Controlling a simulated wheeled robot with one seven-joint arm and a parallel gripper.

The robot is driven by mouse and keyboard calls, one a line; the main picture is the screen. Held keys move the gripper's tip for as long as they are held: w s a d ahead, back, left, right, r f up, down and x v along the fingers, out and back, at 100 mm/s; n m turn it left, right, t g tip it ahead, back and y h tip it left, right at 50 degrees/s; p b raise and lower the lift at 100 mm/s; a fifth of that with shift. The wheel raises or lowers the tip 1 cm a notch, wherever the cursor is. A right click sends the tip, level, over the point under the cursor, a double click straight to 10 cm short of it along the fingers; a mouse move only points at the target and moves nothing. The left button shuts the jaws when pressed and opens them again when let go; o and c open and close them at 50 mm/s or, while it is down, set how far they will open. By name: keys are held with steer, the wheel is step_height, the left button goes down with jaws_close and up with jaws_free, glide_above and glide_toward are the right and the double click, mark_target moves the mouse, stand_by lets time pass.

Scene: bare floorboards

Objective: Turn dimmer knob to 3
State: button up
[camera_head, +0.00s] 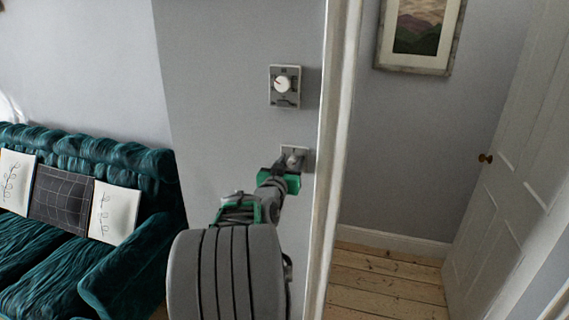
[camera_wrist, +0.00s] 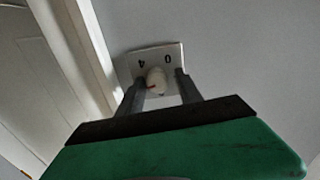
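The dimmer plate (camera_wrist: 133,64) is on the wall in the wrist view, with "4" and "0" showing upside down. Its white round knob (camera_wrist: 157,77) has a small orange-red mark on its lower left in that view. My gripper (camera_wrist: 160,82) is open, with one finger on each side of the knob. A gap shows on the right; I cannot tell whether the left finger touches. In the head view the dimmer plate (camera_head: 294,151) is partly hidden behind my gripper (camera_head: 288,167). Other numbers on the plate are not readable.
A second wall control (camera_head: 285,87) with a round white dial is above the dimmer. A white door frame (camera_head: 333,170) is close on the right, with an open doorway beyond. A teal sofa (camera_head: 130,275) with cushions stands at the left.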

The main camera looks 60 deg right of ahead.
steer(key=shift+s+a+r, duration=0.2)
steer(key=shift+a, duration=0.1)
steer(key=c, duration=0.4)
jaws_close()
steer(key=shift+f+n+b, duration=0.25)
steer(key=shift+n+b, duration=0.15)
steer(key=shift+b, duration=0.4)
steer(key=shift+r, duration=0.2)
